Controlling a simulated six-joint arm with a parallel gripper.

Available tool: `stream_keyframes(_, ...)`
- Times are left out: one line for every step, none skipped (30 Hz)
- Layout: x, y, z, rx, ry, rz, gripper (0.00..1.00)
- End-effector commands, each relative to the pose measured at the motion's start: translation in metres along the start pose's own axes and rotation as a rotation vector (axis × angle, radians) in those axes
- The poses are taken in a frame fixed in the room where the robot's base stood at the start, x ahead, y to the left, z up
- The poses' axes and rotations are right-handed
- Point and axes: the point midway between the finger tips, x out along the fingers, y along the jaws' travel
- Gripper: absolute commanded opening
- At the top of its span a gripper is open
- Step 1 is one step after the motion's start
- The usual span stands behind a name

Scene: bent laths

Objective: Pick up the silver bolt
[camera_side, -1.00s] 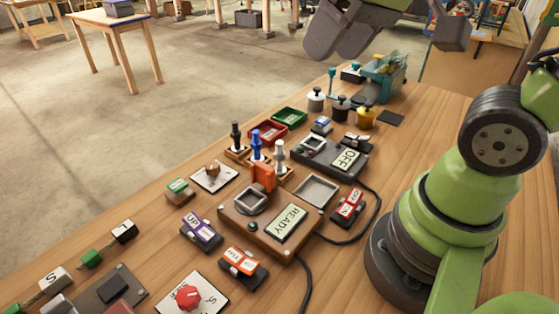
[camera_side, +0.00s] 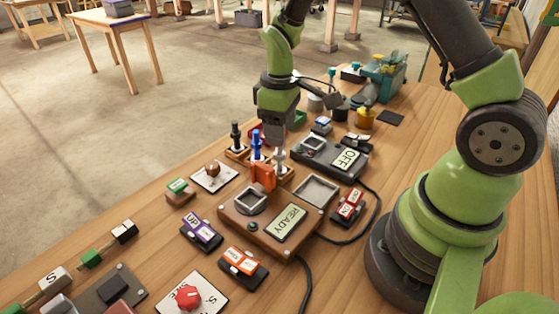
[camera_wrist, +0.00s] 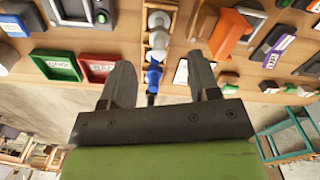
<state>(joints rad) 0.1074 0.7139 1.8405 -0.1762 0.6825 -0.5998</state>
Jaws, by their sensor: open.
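The silver bolt (camera_side: 280,154) stands upright in a small wooden holder, at the near right end of a row with a blue bolt (camera_side: 256,146) and a black bolt (camera_side: 236,136). In the wrist view the silver bolt (camera_wrist: 158,38) lies beyond the fingertips, with the blue bolt (camera_wrist: 153,76) nearer, between the fingers. My gripper (camera_side: 274,134) hangs pointing down just above and behind the row. Its two fingers stand apart and empty in the wrist view (camera_wrist: 160,62). The exact gap between fingers and bolts cannot be told.
An orange block (camera_side: 263,177) stands close in front of the bolts, by the READY box (camera_side: 285,222). The OFF box (camera_side: 330,157) is to the right. Red (camera_wrist: 97,67) and green (camera_wrist: 55,66) trays lie left in the wrist view. Pots stand behind.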

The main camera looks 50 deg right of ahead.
Motion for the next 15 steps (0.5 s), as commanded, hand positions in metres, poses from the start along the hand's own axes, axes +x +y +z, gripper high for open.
stream_keyframes(0.005, 0.000, 0.001, 0.002, -0.003, -0.002, 0.56)
stream_keyframes(0.007, 0.000, 0.000, 0.002, -0.002, -0.001, 0.56)
stream_keyframes(0.010, 0.000, 0.000, 0.001, -0.001, -0.001, 0.56)
stream_keyframes(0.012, 0.000, 0.000, 0.002, -0.002, -0.001, 0.56)
stream_keyframes(0.015, 0.000, 0.000, 0.001, -0.003, -0.001, 0.56)
stream_keyframes(0.020, 0.000, 0.000, 0.001, -0.003, -0.001, 0.56)
stream_keyframes(0.025, 0.000, -0.001, 0.001, -0.004, -0.002, 0.56)
stream_keyframes(0.030, 0.001, -0.001, 0.001, -0.003, -0.002, 0.56)
stream_keyframes(0.037, 0.001, -0.002, 0.002, -0.004, -0.002, 0.56)
stream_keyframes(0.041, 0.001, -0.002, 0.002, -0.003, -0.002, 0.56)
stream_keyframes(0.046, 0.001, -0.002, 0.003, -0.004, -0.002, 0.56)
stream_keyframes(0.051, 0.001, -0.002, 0.002, -0.002, -0.002, 0.56)
stream_keyframes(0.054, 0.001, -0.002, 0.002, -0.003, -0.002, 0.56)
stream_keyframes(0.057, 0.001, -0.003, 0.001, -0.001, -0.001, 0.56)
stream_keyframes(0.059, 0.001, -0.003, 0.001, 0.000, -0.001, 0.56)
